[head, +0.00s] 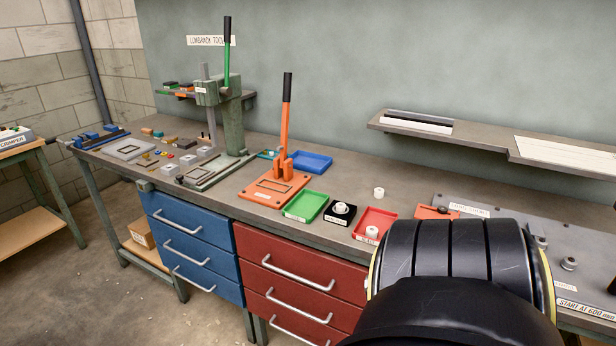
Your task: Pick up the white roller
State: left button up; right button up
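Three small white round pieces that look like rollers are on the bench. One white piece (379,192) stands on the bench top behind the red tray (388,221). Another white piece (372,232) is in the front part of the red tray. A third white piece (341,208) sits on a black block (331,218) between the green and red trays. I cannot tell which one the task names. Neither gripper shows. A large black link of my own arm fills the lower right and hides part of the bench.
An orange lever press (286,130) and a green fly press (230,125) stand left of the trays. A green tray (306,206) and a blue tray (311,162) lie nearby. A grey shelf (470,142) juts from the wall above. Blue drawers (192,240) and red drawers (300,275) are below.

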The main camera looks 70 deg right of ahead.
aim_at(341, 207)
jog(key=z, duration=0.45)
jog(key=i, duration=1.85)
jog(key=z, duration=1.9)
jog(key=i, duration=0.8)
jog(key=z, duration=0.9)
